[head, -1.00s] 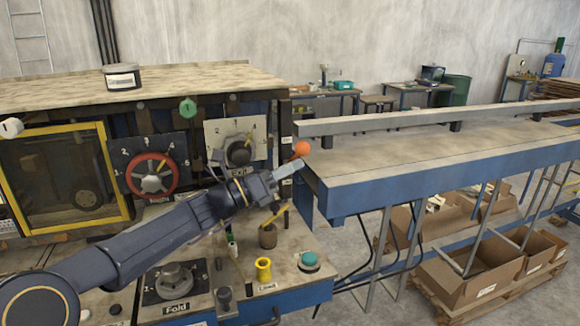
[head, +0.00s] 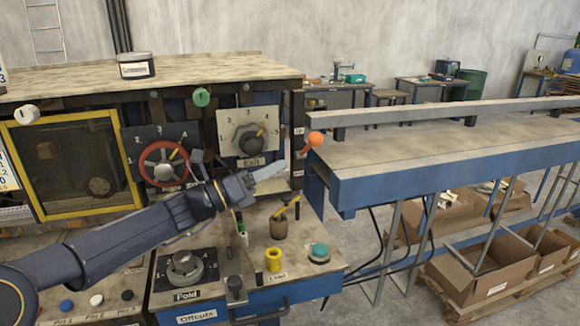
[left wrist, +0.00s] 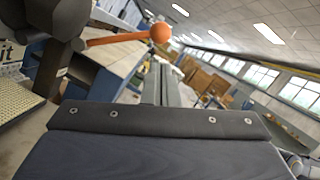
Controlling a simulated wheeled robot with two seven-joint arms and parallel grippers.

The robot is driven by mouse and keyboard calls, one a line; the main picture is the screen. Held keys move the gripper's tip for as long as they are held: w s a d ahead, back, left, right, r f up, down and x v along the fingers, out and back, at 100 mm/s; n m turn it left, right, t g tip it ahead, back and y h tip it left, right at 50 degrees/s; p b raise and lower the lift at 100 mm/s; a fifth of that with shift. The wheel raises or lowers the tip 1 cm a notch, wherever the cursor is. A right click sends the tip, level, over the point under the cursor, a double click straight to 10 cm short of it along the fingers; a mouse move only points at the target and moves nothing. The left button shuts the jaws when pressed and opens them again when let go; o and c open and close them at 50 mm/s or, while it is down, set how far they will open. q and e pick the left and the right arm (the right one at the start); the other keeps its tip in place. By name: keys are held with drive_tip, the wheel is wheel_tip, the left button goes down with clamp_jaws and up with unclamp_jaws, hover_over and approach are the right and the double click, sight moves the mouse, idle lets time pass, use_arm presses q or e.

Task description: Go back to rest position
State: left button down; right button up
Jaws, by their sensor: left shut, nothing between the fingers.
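My left gripper (head: 268,176) reaches in from the left over the machine's control deck. Its fingers are shut with nothing between them, below the Exit dial (head: 249,138) and left of the orange ball knob (head: 314,139). The orange knob on its lever also shows in the left wrist view (left wrist: 160,32), apart from the fingers. The shut fingers (left wrist: 160,84) point away from the camera there. My right gripper is in neither current view.
A red handwheel dial (head: 164,164) and a yellow-framed window (head: 70,165) are behind my left arm. A long blue-edged conveyor table (head: 420,165) extends right.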

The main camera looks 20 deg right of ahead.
use_arm(q)
drive_tip(key=s+a+f+m+y, duration=0.5)
drive_tip(key=s+a+f+m, duration=0.2)
drive_tip(key=s+a, duration=0.3)
drive_tip(key=s+a+f+m+t+y, duration=0.1)
drive_tip(key=s+a+f+m+y, duration=0.5)
drive_tip(key=s+a+m, duration=0.3)
drive_tip(key=s+a+f+m+t+y, duration=0.1)
drive_tip(key=s+a+f+m+y, duration=0.4)
drive_tip(key=s+a, duration=0.8)
wheel_tip(320, 180, down, 4)
drive_tip(key=s+m, duration=0.1)
drive_tip(key=m, duration=0.2)
drive_tip(key=shift+s+a+y, duration=0.25)
drive_tip(key=shift+s+y, duration=0.15)
use_arm(e)
drive_tip(key=shift+f, duration=0.1)
use_arm(q)
drive_tip(key=shift+r, duration=0.15)
